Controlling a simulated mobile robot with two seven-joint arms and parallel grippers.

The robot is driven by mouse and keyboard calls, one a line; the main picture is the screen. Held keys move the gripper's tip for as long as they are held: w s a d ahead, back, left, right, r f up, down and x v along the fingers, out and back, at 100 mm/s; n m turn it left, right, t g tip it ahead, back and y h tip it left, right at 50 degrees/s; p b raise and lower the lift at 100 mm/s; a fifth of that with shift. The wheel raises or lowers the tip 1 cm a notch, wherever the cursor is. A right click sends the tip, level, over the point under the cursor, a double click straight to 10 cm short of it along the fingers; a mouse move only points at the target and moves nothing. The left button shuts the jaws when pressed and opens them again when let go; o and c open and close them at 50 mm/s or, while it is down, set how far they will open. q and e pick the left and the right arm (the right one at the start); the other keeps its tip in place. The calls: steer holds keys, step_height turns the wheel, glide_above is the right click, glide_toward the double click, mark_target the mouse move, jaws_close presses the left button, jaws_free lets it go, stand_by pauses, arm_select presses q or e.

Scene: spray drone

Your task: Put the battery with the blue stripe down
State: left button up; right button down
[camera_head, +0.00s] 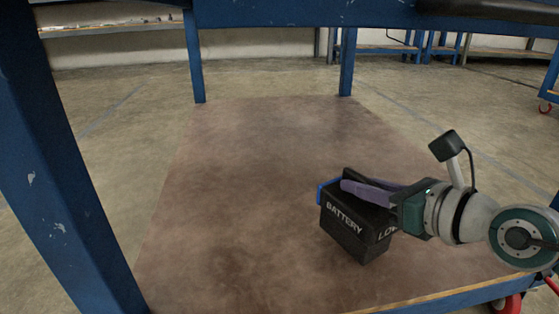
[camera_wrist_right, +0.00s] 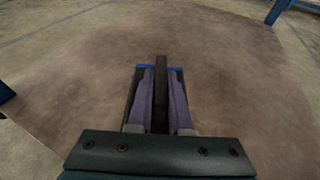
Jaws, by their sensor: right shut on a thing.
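The black battery (camera_head: 347,229) has a blue stripe along its top edge and white lettering reading "BATTERY". It is at the lower right in the head view, over the brown lower shelf (camera_head: 250,150). My right gripper (camera_head: 352,187) is shut on the battery's top handle. In the right wrist view the purple fingers (camera_wrist_right: 160,95) lie on both sides of the black handle (camera_wrist_right: 161,80), with a bit of blue stripe (camera_wrist_right: 175,68) beyond. I cannot tell whether the battery's base touches the shelf. My left gripper is not in view.
The shelf is bare around the battery, with wide free room to the left and behind. Blue table legs stand at the left (camera_head: 70,180) and at the back (camera_head: 195,55). A blue beam (camera_head: 300,14) crosses above. The shelf's front edge (camera_head: 440,297) runs near the battery.

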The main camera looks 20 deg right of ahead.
step_height(320, 180, down, 2)
steer(key=shift+f+b, duration=0.15)
steer(key=shift+b, duration=0.65)
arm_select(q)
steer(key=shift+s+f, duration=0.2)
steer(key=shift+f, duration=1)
arm_select(e)
steer(key=shift+s, duration=0.15)
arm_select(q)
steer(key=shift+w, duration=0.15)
arm_select(e)
steer(key=c, duration=1.2)
jaws_free()
steer(key=shift+f, duration=0.2)
steer(key=o, duration=0.4)
steer(key=shift+c, duration=0.2)
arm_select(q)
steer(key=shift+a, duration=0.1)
arm_select(e)
steer(key=shift+r, duration=0.1)
